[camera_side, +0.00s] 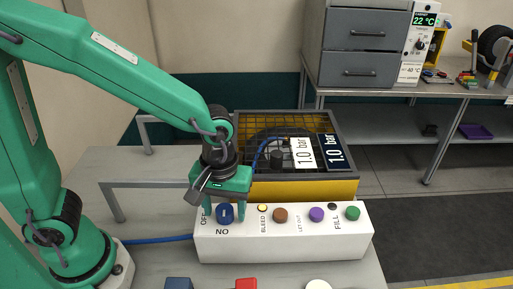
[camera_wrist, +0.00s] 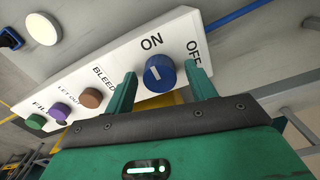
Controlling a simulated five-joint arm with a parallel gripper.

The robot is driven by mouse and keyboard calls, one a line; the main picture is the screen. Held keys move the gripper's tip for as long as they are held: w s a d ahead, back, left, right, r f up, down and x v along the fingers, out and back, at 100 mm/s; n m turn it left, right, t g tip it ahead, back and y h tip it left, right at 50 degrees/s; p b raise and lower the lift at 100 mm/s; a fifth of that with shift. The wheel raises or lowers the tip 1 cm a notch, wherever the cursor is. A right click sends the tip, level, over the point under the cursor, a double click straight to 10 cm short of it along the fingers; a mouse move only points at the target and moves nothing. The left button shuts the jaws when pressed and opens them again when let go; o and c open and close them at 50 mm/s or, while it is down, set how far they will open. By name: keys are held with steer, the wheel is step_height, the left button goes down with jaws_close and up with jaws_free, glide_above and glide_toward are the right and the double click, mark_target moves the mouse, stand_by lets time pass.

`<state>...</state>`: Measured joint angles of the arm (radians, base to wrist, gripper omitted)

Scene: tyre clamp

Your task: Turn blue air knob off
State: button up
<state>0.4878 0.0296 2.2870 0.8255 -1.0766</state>
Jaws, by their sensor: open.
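The blue knob (camera_side: 225,214) is at the left end of the white control panel (camera_side: 285,248). It also shows in the wrist view (camera_wrist: 160,73), beside the printed words ON and OFF. A short white mark on its face lies on the ON side in the wrist view. My gripper (camera_side: 224,210) is open, its green fingers on either side of the knob. In the wrist view the fingers of my gripper (camera_wrist: 161,70) show a gap to the knob on both sides. I cannot tell how deep the fingertips reach beside the knob.
The panel also carries a brown knob (camera_side: 280,215), a purple knob (camera_side: 316,214) and a green knob (camera_side: 352,213). Behind it stands a yellow-edged cage (camera_side: 300,189) with 1.0 bar displays (camera_side: 303,152). Blue, red and white buttons lie in front. A blue hose (camera_side: 160,240) runs left.

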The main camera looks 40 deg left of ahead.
steer(key=c, duration=1)
steer(key=shift+m, duration=0.5)
steer(key=m, duration=1.7)
